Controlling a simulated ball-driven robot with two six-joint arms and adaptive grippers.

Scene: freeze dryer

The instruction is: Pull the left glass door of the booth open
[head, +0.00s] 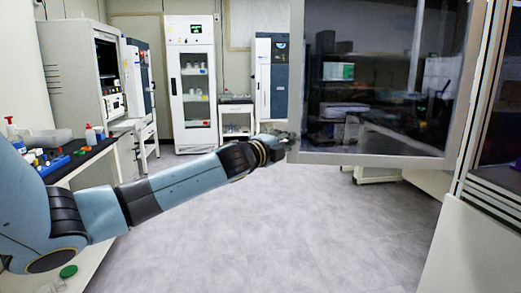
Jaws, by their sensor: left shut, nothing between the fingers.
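The booth's left glass door (375,158) fills the upper right of the head view, a dark pane in a light grey frame. It stands swung out from the booth's post (484,95) at the right, with its free edge toward the left. My left arm reaches across from the left. My left gripper (284,138) is at the lower corner of that free edge, shut with nothing between its fingers. It overlaps the frame edge in the picture; I cannot tell whether it touches. My right gripper is not in view.
A white glass-door cabinet (192,85) stands at the back. A dark bench (85,158) with bottles and a blue rack (58,165) is at the left, near my arm. The grey floor (290,225) in the middle is clear. A white booth base (475,250) is at the lower right.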

